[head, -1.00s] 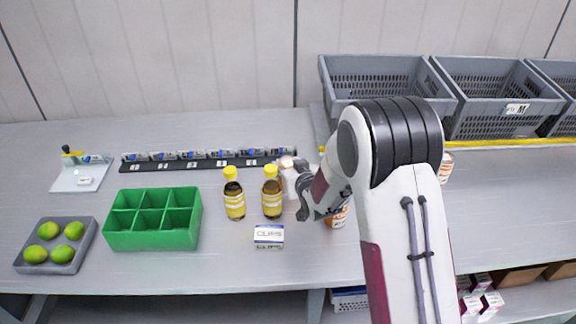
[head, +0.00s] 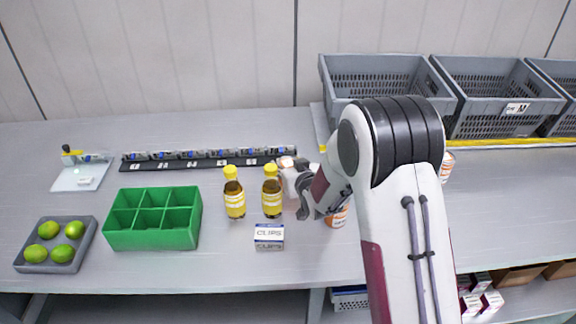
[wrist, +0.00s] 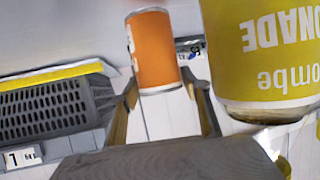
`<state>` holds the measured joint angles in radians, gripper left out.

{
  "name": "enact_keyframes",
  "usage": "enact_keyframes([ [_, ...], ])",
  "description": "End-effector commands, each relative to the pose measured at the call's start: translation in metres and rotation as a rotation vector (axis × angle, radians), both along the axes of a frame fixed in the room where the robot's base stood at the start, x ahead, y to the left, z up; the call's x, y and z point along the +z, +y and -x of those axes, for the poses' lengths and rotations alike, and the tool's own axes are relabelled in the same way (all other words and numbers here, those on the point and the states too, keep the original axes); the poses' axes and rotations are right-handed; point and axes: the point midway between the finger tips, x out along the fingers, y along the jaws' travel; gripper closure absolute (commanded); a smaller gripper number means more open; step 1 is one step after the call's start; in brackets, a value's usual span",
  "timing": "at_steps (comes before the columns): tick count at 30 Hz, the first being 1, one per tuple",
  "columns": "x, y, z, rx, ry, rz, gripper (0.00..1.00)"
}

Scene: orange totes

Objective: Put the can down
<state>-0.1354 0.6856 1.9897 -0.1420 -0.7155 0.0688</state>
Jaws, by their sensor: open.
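The can has an orange and white label. In the head view the can (head: 337,217) is on the grey table, partly hidden by my arm. In the wrist view the can (wrist: 156,55) appears upside down between my fingertips or just beyond them; I cannot tell which. My gripper (wrist: 160,85) is open, with one finger on each side of the can and a visible gap. In the head view my gripper is mostly hidden behind my arm.
Two yellow-capped bottles (head: 271,195) stand left of my gripper; one bottle (wrist: 265,55) looms close in the wrist view. A clips box (head: 269,237), green divided bin (head: 153,239) and lime tray (head: 60,267) lie left. Grey totes (head: 384,68) stand behind. Another can (head: 447,167) stands right.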

Motion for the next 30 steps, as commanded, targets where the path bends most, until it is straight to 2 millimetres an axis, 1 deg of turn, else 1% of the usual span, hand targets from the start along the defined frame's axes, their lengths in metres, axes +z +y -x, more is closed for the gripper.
enact_keyframes([
  [5,0.005,-0.003,0.011,0.0,0.0,0.0,0.53],
  [10,0.011,-0.007,0.027,0.0,0.001,0.0,0.53],
  [19,0.049,-0.006,0.026,0.001,-0.004,0.001,0.53],
  [24,0.066,-0.006,0.026,0.0,-0.002,0.0,0.53],
  [30,0.078,-0.006,0.026,0.0,0.0,0.0,0.53],
])
